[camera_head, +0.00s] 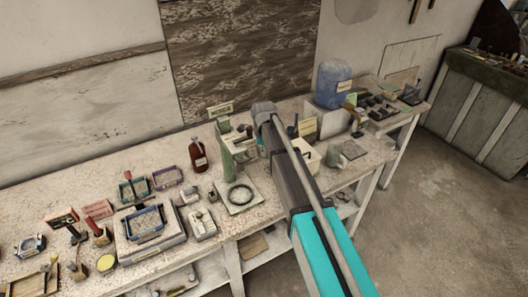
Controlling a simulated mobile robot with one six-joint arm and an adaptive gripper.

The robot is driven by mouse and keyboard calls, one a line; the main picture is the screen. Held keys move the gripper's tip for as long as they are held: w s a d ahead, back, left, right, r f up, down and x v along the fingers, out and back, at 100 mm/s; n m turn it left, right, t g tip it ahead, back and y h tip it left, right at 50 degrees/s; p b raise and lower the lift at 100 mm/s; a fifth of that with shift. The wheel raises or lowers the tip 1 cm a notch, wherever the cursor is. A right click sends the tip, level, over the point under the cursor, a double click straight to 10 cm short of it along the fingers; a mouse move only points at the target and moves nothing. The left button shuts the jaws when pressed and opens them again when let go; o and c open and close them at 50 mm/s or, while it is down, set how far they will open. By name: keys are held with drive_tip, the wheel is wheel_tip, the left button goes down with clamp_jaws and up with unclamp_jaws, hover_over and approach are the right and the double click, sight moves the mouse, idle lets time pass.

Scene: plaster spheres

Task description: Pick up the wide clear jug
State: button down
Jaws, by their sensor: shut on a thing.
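A wide, bluish, see-through-looking jug (333,83) with a small yellow label stands upright at the back of the bench, right of my arm. It is the only thing I see that resembles the wide clear jug, but I cannot be sure it is that jug. My arm, grey and teal, reaches up from the bottom right, over the bench. My gripper does not show in this view, so I cannot see its fingers or anything between them.
The long speckled bench (85,185) is crowded with small tools and boxes. A brown-red bottle (198,155) stands near the wall, left of a green stand (227,150). A ring on a pale plate (239,195) lies near the front edge. Open floor (440,220) is at right.

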drive_tip(key=shift+r+p, duration=5.85)
drive_tip(key=shift+r, duration=0.5)
